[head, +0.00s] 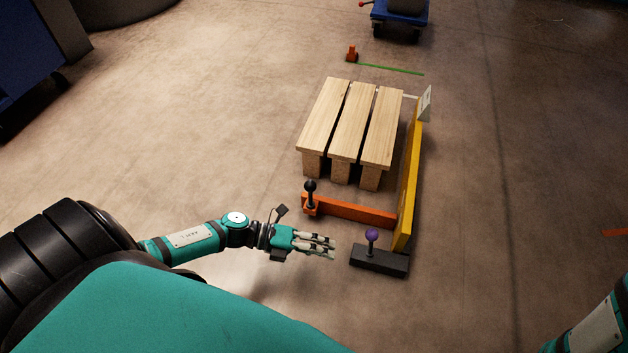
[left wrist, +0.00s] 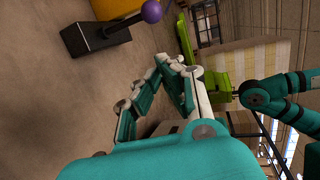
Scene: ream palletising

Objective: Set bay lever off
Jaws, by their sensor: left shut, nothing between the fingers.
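A lever with a purple ball (head: 371,236) stands on a low black box (head: 380,261) on the floor, at the near end of the yellow rail. In the left wrist view the purple ball (left wrist: 151,11) sits on a dark shaft that rises from the black box (left wrist: 88,40). My left gripper (head: 334,247) is shut and empty, just left of the lever and apart from it. Its fingers (left wrist: 172,72) also show in the left wrist view. Part of my right arm is at the lower right edge of the head view; its gripper is out of frame.
A wooden pallet (head: 350,122) lies beyond, between a yellow rail (head: 408,190) and open floor. An orange bar (head: 355,209) with a black-knobbed post (head: 310,187) crosses its near side. A blue cart (head: 400,14) stands far back.

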